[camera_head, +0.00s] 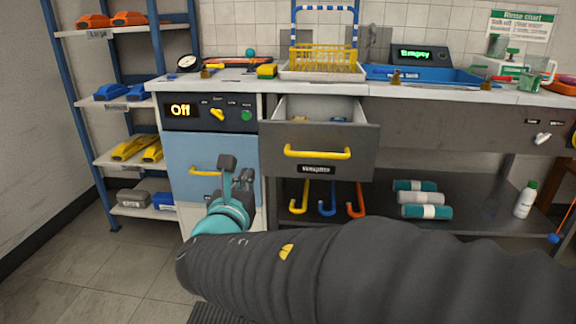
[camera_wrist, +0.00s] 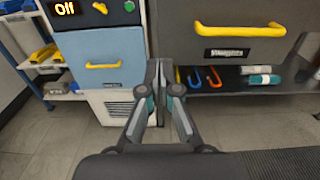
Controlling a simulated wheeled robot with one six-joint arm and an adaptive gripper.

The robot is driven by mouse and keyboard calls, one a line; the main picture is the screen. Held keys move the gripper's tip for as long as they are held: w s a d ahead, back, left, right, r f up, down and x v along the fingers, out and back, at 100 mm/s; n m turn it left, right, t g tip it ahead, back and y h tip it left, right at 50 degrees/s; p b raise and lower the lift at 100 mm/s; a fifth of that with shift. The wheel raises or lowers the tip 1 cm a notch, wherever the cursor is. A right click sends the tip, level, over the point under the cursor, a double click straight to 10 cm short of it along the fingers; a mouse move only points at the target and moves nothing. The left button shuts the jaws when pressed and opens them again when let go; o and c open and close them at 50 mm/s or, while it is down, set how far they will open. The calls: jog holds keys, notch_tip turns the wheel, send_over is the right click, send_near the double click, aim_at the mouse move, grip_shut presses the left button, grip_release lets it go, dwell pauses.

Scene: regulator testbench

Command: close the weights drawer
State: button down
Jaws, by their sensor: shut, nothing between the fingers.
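The weights drawer (camera_head: 272,158) is pulled out under the counter, with a dark front, a yellow handle (camera_head: 317,153) and a dark label. Small items lie inside it, partly hidden by the front. In the wrist view the drawer front (camera_wrist: 268,45) is at the upper right. My gripper (camera_head: 232,168) is to the left of the drawer and lower than its handle, in front of the blue cabinet door. Its fingers (camera_wrist: 159,80) are together and hold nothing. My gripper appears apart from the drawer.
A blue-doored cabinet (camera_head: 180,150) showing "Off" stands left of the drawer. A shelf rack (camera_head: 100,102) is farther left. Hooks (camera_head: 327,200) and rolled cloths (camera_head: 424,198) are below the counter. The counter (camera_head: 440,95) carries a yellow rack (camera_head: 322,58) and a blue tray (camera_head: 425,75). The floor at left is clear.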

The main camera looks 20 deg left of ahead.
aim_at(262, 147)
jog(key=x, duration=1.2)
jog(key=shift+w, duration=0.4)
jog(key=shift+w, duration=0.1)
